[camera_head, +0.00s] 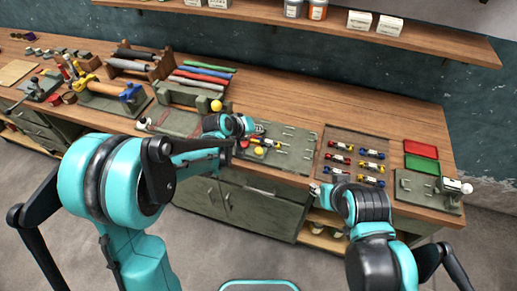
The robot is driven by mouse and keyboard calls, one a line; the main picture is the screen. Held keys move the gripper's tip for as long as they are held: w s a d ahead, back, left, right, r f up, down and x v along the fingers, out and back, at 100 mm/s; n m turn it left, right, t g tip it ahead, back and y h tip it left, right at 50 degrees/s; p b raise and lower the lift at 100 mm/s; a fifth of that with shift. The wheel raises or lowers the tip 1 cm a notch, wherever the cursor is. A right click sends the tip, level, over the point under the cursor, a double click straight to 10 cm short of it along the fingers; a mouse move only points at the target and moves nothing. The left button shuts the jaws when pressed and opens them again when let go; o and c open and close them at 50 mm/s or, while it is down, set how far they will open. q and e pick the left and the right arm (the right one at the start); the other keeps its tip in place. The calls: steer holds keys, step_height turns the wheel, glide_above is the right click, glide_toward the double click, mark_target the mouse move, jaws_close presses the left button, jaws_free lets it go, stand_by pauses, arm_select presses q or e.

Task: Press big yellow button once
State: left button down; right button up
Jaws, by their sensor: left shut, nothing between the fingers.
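A round yellow button (259,151) shows on a grey-green panel (296,145) on the workbench, just right of my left gripper. A second yellow round thing, a ball-like knob (216,105), stands on a green fixture farther back. My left gripper (243,143) is shut and empty, close to the button's left side; I cannot tell whether it touches. My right gripper (318,189) is small in view near the bench's front edge, partly hidden by its own arm, and its jaws cannot be made out.
A tray (325,157) of red, blue and yellow pieces lies right of the panel. Red (421,149) and green (422,165) plates and a device with a white knob (466,188) are farther right. Tools and racks crowd the left. The bench's back middle is clear.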

mark_target(260, 149)
arm_select(q)
steer(key=shift+f+b, duration=3.35)
steer(key=shift+f, duration=1.1)
steer(key=shift+f+b, duration=0.4)
steer(key=shift+b, duration=0.05)
steer(key=shift+f+b, duration=0.85)
steer(key=shift+f, duration=0.05)
steer(key=shift+r, duration=0.1)
steer(key=shift+r+p, duration=1)
steer(key=shift+r, duration=0.3)
